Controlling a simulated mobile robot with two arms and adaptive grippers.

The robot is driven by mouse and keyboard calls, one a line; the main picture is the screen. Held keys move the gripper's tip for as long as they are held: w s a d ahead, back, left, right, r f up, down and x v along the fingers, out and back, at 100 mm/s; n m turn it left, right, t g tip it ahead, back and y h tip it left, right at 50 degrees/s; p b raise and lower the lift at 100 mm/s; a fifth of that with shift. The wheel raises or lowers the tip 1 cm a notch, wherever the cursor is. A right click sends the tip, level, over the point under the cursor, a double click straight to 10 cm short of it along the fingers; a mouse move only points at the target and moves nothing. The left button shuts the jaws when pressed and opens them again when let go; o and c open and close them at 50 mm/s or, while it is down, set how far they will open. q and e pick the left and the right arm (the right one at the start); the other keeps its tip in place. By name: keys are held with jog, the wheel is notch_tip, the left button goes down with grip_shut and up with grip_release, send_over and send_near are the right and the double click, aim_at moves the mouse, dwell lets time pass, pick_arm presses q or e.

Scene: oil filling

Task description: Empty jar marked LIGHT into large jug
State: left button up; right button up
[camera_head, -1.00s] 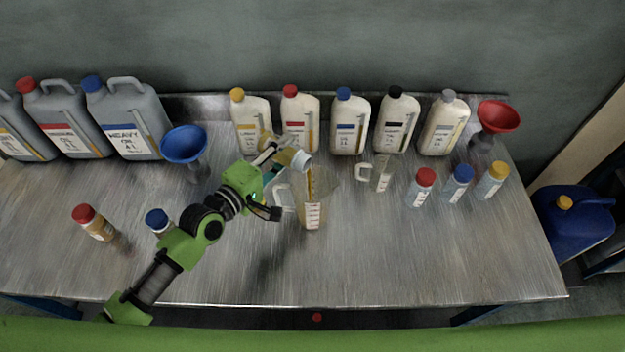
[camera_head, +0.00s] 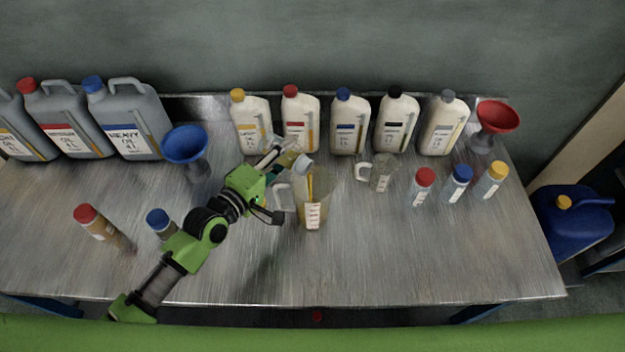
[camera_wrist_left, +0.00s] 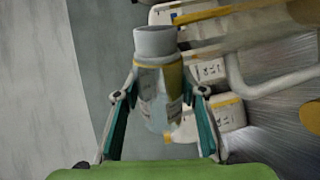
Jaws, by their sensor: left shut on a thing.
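My left gripper (camera_head: 279,167) is shut on a small clear jar (camera_head: 302,163) with a pale grey-white end. The jar is tipped over the large jug (camera_head: 312,214), and a thin yellow stream falls from it into the jug. The jug is clear, with a handle on its left and a white scale in front; yellowish liquid shows in it. In the left wrist view the jar (camera_wrist_left: 158,85) sits between the two teal fingers, some yellow liquid showing inside. Its label is too blurred to read. My right gripper is not in view.
A smaller clear jug (camera_head: 382,174) stands to the right, near several capped small jars (camera_head: 422,188). White bottles (camera_head: 299,122) line the back. A blue funnel (camera_head: 185,146) and grey canisters (camera_head: 130,125) stand left. The front right of the table (camera_head: 430,260) is clear.

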pick_arm(q)
jog(key=shift+s+d+r+m+p, duration=0.2)
jog(key=shift+r+m+p, duration=0.15)
jog(key=shift+m+p, duration=0.3)
jog(key=shift+s+d+r+m+p, duration=0.15)
jog(key=shift+r+m+p, duration=0.25)
jog(key=shift+p, duration=0.3)
jog(key=shift+c, duration=0.2)
dwell(0.5)
jog(key=shift+w+f, duration=0.1)
jog(key=shift+f, duration=0.05)
